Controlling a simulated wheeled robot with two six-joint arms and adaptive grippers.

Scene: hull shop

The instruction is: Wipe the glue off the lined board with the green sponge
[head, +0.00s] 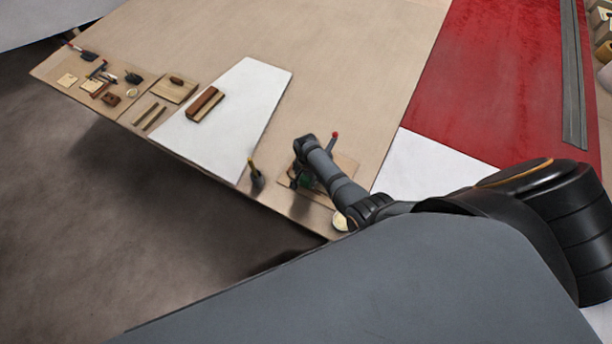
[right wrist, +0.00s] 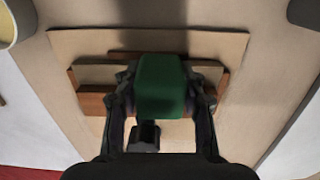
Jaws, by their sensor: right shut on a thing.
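The green sponge (right wrist: 162,88) is between the two fingers of my right gripper (right wrist: 163,100) in the right wrist view. The gripper is shut on it. In the head view, my right gripper (head: 302,172) is over a small tan board (head: 345,170) near the table's front edge, and a bit of green shows under it. The same board (right wrist: 215,42) lies below the sponge in the right wrist view, with brown and tan wood pieces on it. I cannot tell whether the sponge touches them. I make out no glue or drawn lines. My left gripper is not seen.
A pale round tin (head: 341,221) stands near my right arm. A dark upright object (head: 255,175) stands by the front edge. A white sheet (head: 235,115) bears a brown block (head: 205,104). Several small tools lie far left. A red panel (head: 480,80) is at right.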

